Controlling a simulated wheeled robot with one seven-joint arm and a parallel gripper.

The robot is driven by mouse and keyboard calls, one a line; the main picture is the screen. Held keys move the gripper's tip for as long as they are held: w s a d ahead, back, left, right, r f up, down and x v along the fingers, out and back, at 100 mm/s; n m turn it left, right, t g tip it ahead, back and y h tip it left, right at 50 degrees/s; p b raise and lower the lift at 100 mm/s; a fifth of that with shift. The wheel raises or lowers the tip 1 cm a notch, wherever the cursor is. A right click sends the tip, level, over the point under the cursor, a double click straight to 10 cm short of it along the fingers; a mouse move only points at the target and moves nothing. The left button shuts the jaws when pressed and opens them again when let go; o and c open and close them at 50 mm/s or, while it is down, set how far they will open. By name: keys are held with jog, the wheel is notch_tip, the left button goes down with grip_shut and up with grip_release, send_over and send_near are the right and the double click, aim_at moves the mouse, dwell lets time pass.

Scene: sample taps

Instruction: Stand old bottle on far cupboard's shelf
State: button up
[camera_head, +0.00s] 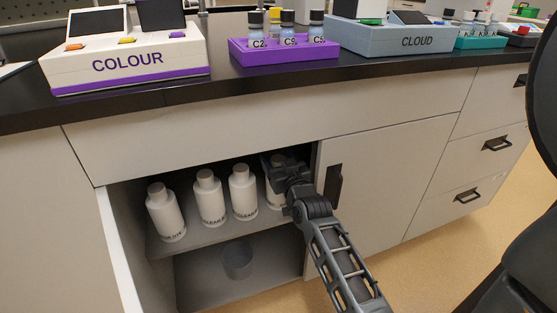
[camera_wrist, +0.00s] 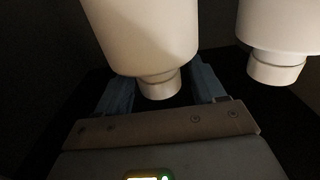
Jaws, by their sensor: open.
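Several white bottles with grey-brown caps stand upright in a row on the upper shelf (camera_head: 205,240) of an open cupboard: a leftmost bottle (camera_head: 165,214), two middle bottles (camera_head: 210,199) (camera_head: 243,194), and a right-hand bottle (camera_head: 276,195) partly hidden by my gripper (camera_head: 277,167). The labels are too small to tell surely which is the old bottle. In the wrist view, my gripper (camera_wrist: 160,78) is open, its fingers on either side of the cap and neck of a white bottle (camera_wrist: 140,35). Contact cannot be told. A second bottle (camera_wrist: 280,25) stands beside it.
A grey cup-like container (camera_head: 238,262) stands on the cupboard's lower level. A closed door (camera_head: 385,180) with a dark handle is right of the opening. Above, the black worktop (camera_head: 220,82) holds the COLOUR device (camera_head: 125,62), a purple vial rack (camera_head: 285,50) and the CLOUD device (camera_head: 395,40).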

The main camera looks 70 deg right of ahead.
jog(key=shift+r, duration=0.2)
jog(key=s+a+r+n+t+y+p, duration=0.1)
jog(key=s+a+n+y, duration=0.3)
jog(key=a, duration=0.7)
jog(key=s+a+r+t+y, duration=0.15)
jog(key=s+a, duration=0.45)
jog(key=a, duration=0.6)
jog(key=s+a+n+t+y+p, duration=0.1)
jog(key=s+a+n+y, duration=0.4)
jog(key=a, duration=0.6)
jog(key=s+a+r+y, duration=0.3)
jog(key=s+a+r, duration=0.2)
jog(key=s, duration=0.2)
jog(key=shift+s+a+n, duration=0.15)
jog(key=shift+a+n, duration=0.1)
jog(key=shift+n, duration=0.15)
jog(key=shift+g, duration=0.25)
